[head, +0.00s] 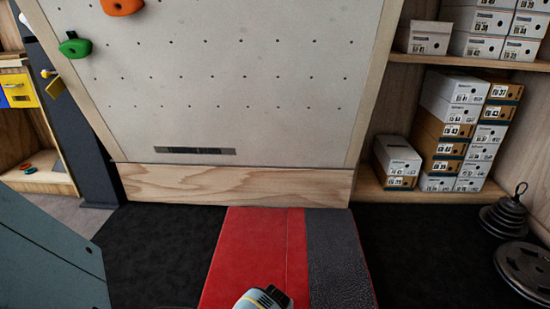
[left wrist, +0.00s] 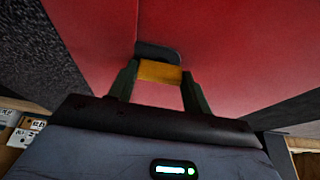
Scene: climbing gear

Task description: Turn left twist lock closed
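My left gripper (left wrist: 160,82) shows in the left wrist view with its two dark fingers on either side of a yellow piece (left wrist: 160,71). The fingers seem to touch both of its sides. A dark rounded part (left wrist: 158,50) lies just beyond the yellow piece, in front of a red surface. I cannot tell for certain whether this is the left twist lock. In the head view another small yellow piece (head: 55,87) sits at the dark post on the left.
A red mat (head: 245,250) with a dark strip lies before the perforated climbing board (head: 230,65). Shoe boxes (head: 460,110) stack on the right shelves. Weight plates (head: 525,265) lie at the right. Dark floor (head: 165,245) left of the mat is clear.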

